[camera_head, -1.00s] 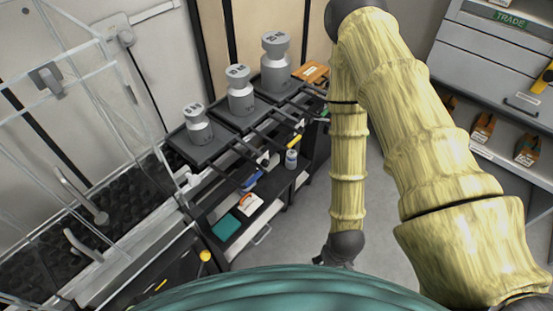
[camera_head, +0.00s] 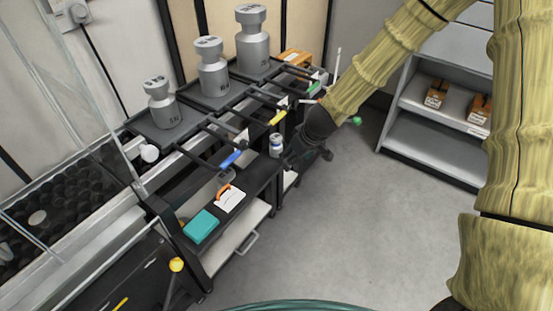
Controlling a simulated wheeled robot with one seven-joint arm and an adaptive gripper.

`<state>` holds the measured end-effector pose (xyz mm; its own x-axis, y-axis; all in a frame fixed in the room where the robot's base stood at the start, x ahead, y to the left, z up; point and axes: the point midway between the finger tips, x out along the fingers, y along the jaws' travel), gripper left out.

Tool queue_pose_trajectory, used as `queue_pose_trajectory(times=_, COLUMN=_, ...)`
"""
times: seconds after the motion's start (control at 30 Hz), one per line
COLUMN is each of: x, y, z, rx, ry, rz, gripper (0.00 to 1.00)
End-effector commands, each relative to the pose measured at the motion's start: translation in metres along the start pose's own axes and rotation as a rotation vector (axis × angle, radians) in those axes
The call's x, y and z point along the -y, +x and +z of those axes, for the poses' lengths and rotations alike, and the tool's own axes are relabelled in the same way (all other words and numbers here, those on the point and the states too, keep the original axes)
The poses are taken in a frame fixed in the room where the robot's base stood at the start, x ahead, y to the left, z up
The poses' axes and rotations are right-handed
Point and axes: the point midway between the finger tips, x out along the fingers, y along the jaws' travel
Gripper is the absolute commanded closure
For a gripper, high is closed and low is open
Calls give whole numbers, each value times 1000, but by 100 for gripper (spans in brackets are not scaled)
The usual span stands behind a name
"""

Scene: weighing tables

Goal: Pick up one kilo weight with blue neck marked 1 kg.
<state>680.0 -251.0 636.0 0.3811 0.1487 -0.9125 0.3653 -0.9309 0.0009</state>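A small grey weight (camera_head: 276,146) with a bluish band near its top stands on the right end of the lower black bench top. Its marking is too small to read. My gripper (camera_head: 304,157) is a dark shape just to the right of this weight, low and close to the bench end. It appears apart from the weight, though the gap is hard to judge. Its fingers blend into the dark bench frame, so I cannot tell whether they are open or shut.
Three larger grey weights (camera_head: 161,104) (camera_head: 213,70) (camera_head: 253,44) stand on raised black trays behind. A teal box (camera_head: 201,226) and a white item with an orange handle (camera_head: 229,197) lie left on the bench. Shelves (camera_head: 425,145) stand right; the grey floor (camera_head: 335,225) is clear.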

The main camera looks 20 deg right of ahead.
Motion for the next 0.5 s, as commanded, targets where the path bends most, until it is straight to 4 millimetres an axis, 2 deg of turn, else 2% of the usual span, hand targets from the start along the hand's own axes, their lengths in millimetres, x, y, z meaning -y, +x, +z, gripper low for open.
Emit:
queue_pose_trajectory(times=0.03, x=-6, y=5, z=-11, rx=-35, ry=-10, rz=-8, gripper=33)
queue_pose_trajectory(times=0.2, x=-13, y=-8, z=-45, rx=-115, ry=-57, rz=-36, gripper=33)
queue_pose_trajectory(times=0.37, x=-17, y=-14, z=-59, rx=-148, ry=-77, rz=-45, gripper=33)
queue_pose_trajectory(times=0.5, x=-16, y=-2, z=-61, rx=-150, ry=-79, rz=-47, gripper=33)
